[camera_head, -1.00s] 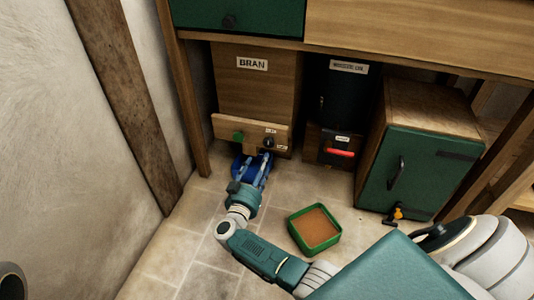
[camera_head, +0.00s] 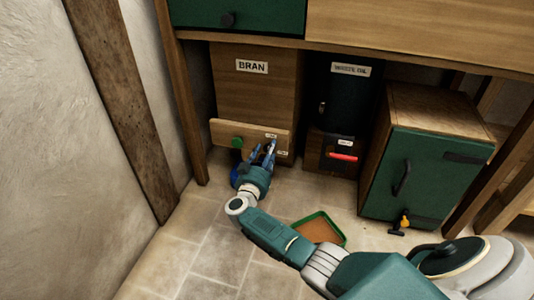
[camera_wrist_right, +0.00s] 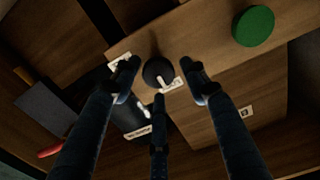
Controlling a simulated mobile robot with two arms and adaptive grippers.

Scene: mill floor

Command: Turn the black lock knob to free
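The black lock knob (camera_wrist_right: 158,72) shows in the right wrist view on a wooden board, with a white pointer mark on it and small white labels beside it. My right gripper (camera_wrist_right: 160,80) is open, with one dark finger left of the knob, one right of it and a third below it in the picture. I cannot tell whether any finger touches the knob. In the head view my right gripper (camera_head: 264,154) is at the right part of the board (camera_head: 222,130) and its fingers cover the knob. My left gripper is not in view.
A red handle (camera_head: 343,157) and a green-doored cabinet (camera_head: 420,175) stand to the right. A green tray (camera_head: 338,230) lies on the floor, partly behind my arm.

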